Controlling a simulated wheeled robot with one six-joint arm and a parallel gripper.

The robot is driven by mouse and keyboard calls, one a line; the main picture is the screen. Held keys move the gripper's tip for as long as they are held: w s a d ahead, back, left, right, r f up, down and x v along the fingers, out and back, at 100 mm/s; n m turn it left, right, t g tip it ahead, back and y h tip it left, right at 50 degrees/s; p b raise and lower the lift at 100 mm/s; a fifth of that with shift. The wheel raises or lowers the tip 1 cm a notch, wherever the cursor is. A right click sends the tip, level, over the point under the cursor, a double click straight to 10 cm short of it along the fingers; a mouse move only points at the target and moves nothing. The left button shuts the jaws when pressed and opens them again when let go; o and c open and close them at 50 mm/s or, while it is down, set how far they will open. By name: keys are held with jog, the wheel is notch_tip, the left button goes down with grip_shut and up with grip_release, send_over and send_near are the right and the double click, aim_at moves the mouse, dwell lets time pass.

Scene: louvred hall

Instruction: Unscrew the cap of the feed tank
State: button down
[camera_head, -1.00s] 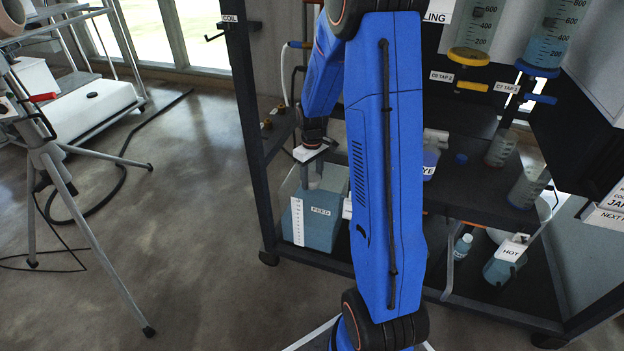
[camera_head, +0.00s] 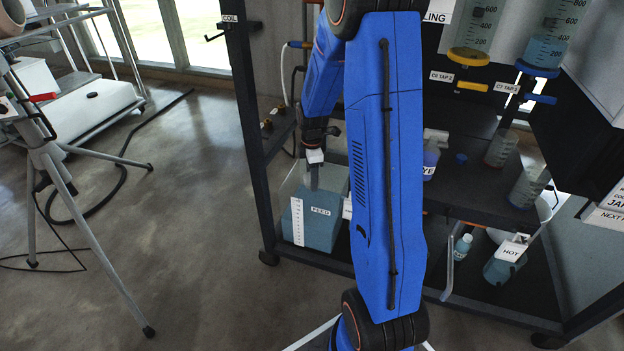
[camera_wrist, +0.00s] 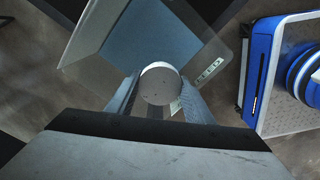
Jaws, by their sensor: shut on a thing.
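The feed tank (camera_head: 322,229) is a translucent box with blue liquid, a white scale strip and a FEED label. It stands on the lower shelf of the dark rack. It also shows in the wrist view (camera_wrist: 150,42). My gripper (camera_head: 313,183) points down at the tank's top. In the wrist view my gripper (camera_wrist: 158,95) is shut on the round grey-white cap (camera_wrist: 160,80), one finger on each side. The cap's lower edge is hidden, so I cannot tell whether it still sits on the tank's neck.
The dark rack's left post (camera_head: 248,130) stands close to the tank. A HOT-labelled vessel (camera_head: 503,262) is on the lower shelf. A tripod stand (camera_head: 75,190) is at left, with clear floor between.

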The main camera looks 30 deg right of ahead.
jog(key=n, duration=0.4)
jog(key=shift+r, duration=0.2)
jog(key=shift+r, duration=0.9)
jog(key=shift+r, duration=2.05)
